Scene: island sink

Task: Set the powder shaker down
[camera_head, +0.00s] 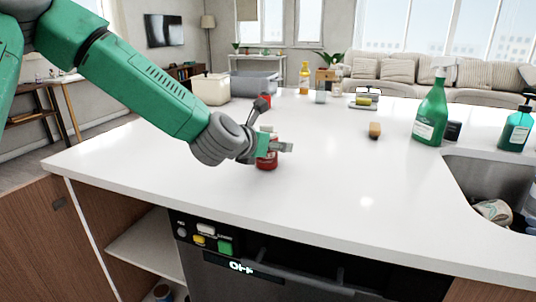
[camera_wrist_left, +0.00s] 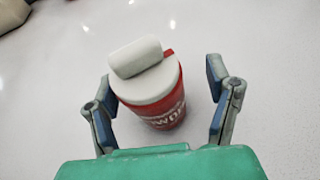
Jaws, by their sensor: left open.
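The powder shaker (camera_wrist_left: 160,113) is a red can with a white lid. In the left wrist view it stands on the white countertop (camera_wrist_left: 255,65) between the spread fingers of my left gripper (camera_wrist_left: 160,100). In the head view the shaker (camera_head: 267,161) is on the island top, partly hidden by my left gripper (camera_head: 277,146). My right gripper is not in any view.
The countertop (camera_head: 330,180) around the shaker is mostly clear. A sponge (camera_head: 375,130), a green spray bottle (camera_head: 431,112) and the sink (camera_head: 490,175) are to the right. Bins (camera_head: 211,89) and several bottles stand at the back. The counter's front edge is close.

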